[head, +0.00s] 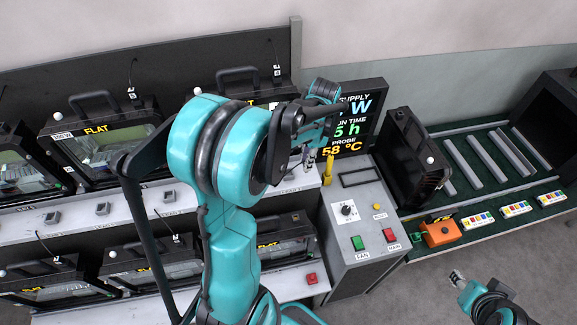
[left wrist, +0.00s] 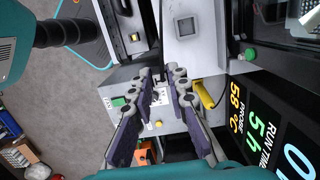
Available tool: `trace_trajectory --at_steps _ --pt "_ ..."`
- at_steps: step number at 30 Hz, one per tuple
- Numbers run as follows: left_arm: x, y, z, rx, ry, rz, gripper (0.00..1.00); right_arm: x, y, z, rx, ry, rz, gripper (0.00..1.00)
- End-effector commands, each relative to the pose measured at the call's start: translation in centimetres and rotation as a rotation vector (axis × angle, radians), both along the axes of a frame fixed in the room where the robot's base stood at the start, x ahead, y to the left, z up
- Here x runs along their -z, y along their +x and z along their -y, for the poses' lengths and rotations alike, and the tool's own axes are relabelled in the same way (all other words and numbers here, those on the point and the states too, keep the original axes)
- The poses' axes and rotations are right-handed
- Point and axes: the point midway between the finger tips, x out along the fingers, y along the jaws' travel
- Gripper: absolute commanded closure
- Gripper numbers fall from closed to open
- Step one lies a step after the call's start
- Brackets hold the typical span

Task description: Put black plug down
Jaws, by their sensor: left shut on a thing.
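My left gripper (head: 308,150) is in front of the display, above the back edge of the grey control box (head: 358,215). In the left wrist view its fingers (left wrist: 164,78) are close together, with a thin black cable (left wrist: 162,22) running up from between the tips. The black plug itself is mostly hidden between the fingers, and its outline cannot be made out. My right gripper (head: 457,277) is at the bottom right, away from the box; its finger gap is too small to read.
Floodlight housings (head: 95,145) stand on two white shelves at left. A black display (head: 360,112) rises behind the control box. A yellow probe (head: 328,170) stands at the box's back left. A black housing (head: 412,155) and an orange box (head: 440,233) sit on the green bench at right.

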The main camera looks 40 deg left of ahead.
Motion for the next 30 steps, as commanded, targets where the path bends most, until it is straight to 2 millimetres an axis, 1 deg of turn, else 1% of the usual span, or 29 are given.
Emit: trace_trajectory --at_steps 1,4,6,10,14,18,21,24,30 --pt "0.9 0.0 -1.4 -0.006 0.0 0.0 1.0 0.1 0.0 0.0 0.0 0.0 0.0 0.6" --pt "2.3 0.0 -3.7 -0.006 0.0 0.001 1.0 0.2 0.0 0.0 0.0 0.0 0.0 0.6" --pt "3.1 0.0 -5.0 -0.005 0.0 0.001 1.0 0.3 0.0 0.0 0.0 0.0 0.0 0.6" --pt "4.0 0.0 -6.6 -0.003 0.0 0.001 1.0 0.3 0.0 0.0 0.0 0.0 0.0 0.6" --pt "4.7 0.0 -7.0 0.0 0.0 0.0 1.0 0.4 0.0 0.0 0.0 0.0 0.0 0.6" --pt "6.9 0.0 -7.0 0.0 0.0 0.0 1.0 0.6 0.0 0.0 0.0 0.0 0.0 0.6" --pt "8.0 0.0 -7.0 0.0 0.0 0.0 1.0 0.7 0.0 0.0 0.0 0.0 0.0 0.6" --pt "8.3 0.0 -7.0 -0.001 0.0 0.0 1.0 0.7 0.0 0.0 0.0 0.0 0.0 0.6" --pt "8.2 0.0 -7.0 -0.001 0.0 0.0 1.0 0.7 0.0 0.0 0.0 0.0 0.0 0.6"
